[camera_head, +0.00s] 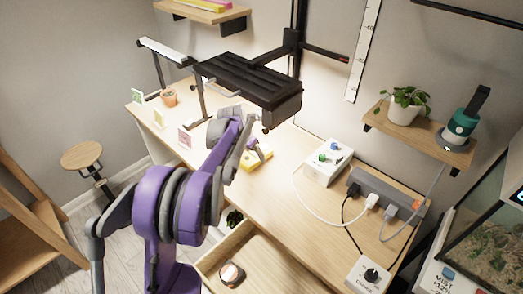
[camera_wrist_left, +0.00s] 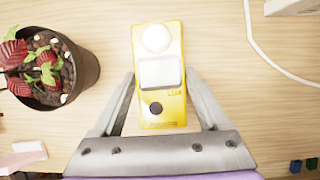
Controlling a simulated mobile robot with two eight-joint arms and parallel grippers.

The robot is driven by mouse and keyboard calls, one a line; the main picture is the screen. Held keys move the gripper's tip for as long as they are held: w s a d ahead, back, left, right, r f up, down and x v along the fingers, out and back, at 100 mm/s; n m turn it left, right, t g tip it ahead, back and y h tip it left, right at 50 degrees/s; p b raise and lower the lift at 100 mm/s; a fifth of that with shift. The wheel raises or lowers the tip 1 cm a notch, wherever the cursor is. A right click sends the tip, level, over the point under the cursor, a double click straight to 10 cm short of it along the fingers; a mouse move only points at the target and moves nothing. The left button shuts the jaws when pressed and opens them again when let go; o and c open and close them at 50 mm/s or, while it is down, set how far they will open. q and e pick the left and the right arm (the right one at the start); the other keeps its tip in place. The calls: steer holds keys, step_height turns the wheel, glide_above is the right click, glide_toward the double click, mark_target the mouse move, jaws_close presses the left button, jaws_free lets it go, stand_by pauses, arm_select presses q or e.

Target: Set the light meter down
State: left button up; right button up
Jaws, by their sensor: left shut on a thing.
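The light meter (camera_wrist_left: 158,105) is yellow with a white dome, a grey screen and a dark round button. It lies between the fingers of my left gripper (camera_wrist_left: 160,78), which is shut on it. In the head view the yellow meter (camera_head: 258,161) shows low over the wooden desk (camera_head: 225,187), partly hidden by my purple left arm. I cannot tell whether it touches the desk top. My right gripper is not in view.
A dark pot with a red-leaved plant (camera_wrist_left: 50,65) stands left of the meter in the wrist view. A white box with knobs (camera_head: 326,161) and a grey power strip (camera_head: 388,192) with cables lie to the right. A black lamp (camera_head: 245,80) overhangs. An open drawer (camera_head: 268,262) is in front.

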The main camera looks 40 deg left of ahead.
mark_target(263, 149)
arm_select(q)
steer(key=w, duration=0.4)
steer(key=shift+d, duration=0.2)
steer(key=shift+f, duration=0.8)
steer(key=shift+s, duration=0.15)
